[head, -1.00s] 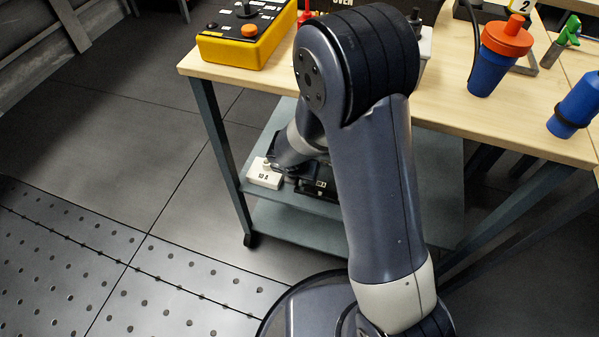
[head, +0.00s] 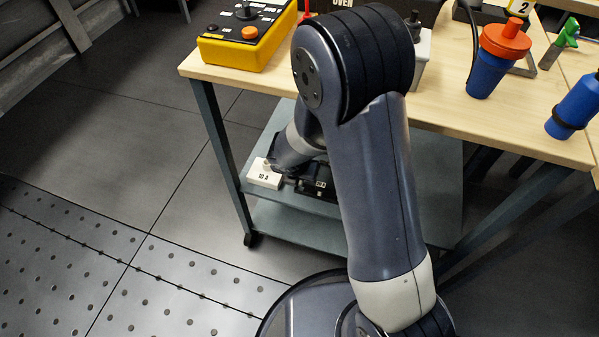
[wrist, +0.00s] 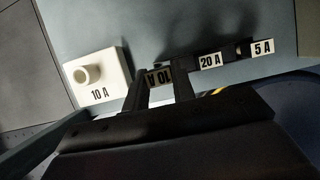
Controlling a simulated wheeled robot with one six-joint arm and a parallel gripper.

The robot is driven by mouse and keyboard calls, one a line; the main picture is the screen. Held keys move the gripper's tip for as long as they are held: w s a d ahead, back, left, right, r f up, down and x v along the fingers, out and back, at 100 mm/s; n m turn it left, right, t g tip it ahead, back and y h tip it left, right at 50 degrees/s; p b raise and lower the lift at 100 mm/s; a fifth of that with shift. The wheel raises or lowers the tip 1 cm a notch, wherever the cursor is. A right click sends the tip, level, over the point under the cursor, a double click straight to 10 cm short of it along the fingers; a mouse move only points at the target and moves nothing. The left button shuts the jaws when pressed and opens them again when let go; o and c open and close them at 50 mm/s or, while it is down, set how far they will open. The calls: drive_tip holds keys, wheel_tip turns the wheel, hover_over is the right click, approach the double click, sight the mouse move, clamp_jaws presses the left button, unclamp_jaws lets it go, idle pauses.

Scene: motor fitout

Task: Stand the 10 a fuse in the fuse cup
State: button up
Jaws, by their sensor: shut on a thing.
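The fuse cup is a white block (wrist: 112,68) with a round raised cup, labelled 10 A, at the left of the wrist view. It also shows in the head view (head: 264,174) on the trolley's upper grey shelf. My gripper (wrist: 160,80) is shut on the 10 A fuse (wrist: 158,77), whose label reads upside down between the fingers. The fuse is right of the cup and apart from it. Its lower end is hidden, so I cannot tell whether it touches anything below. In the head view my gripper is mostly hidden behind my arm.
Labels 20 A (wrist: 210,61) and 5 A (wrist: 263,47) sit on dark holders right of my gripper. The wooden bench top (head: 440,105) overhangs the shelf. A yellow control box (head: 240,45) and blue bottles with orange (head: 486,75) and black parts stand on it.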

drive_tip(key=shift+f+b, duration=1.15)
drive_tip(key=shift+f, duration=0.35)
drive_tip(key=o, duration=1)
drive_tip(key=shift+o, duration=0.2)
drive_tip(key=p+v, duration=0.5)
drive_tip(key=v, duration=0.6)
drive_tip(key=shift+w+f, duration=0.1)
drive_tip(key=b+x, duration=0.5)
drive_tip(key=x, duration=0.5)
drive_tip(key=shift+f, duration=0.3)
drive_tip(key=shift+w+d, duration=0.1)
drive_tip(key=shift+w, duration=0.05)
drive_tip(key=shift+r+p, duration=0.5)
drive_tip(key=shift+r, duration=0.1)
drive_tip(key=shift+f, duration=0.1)
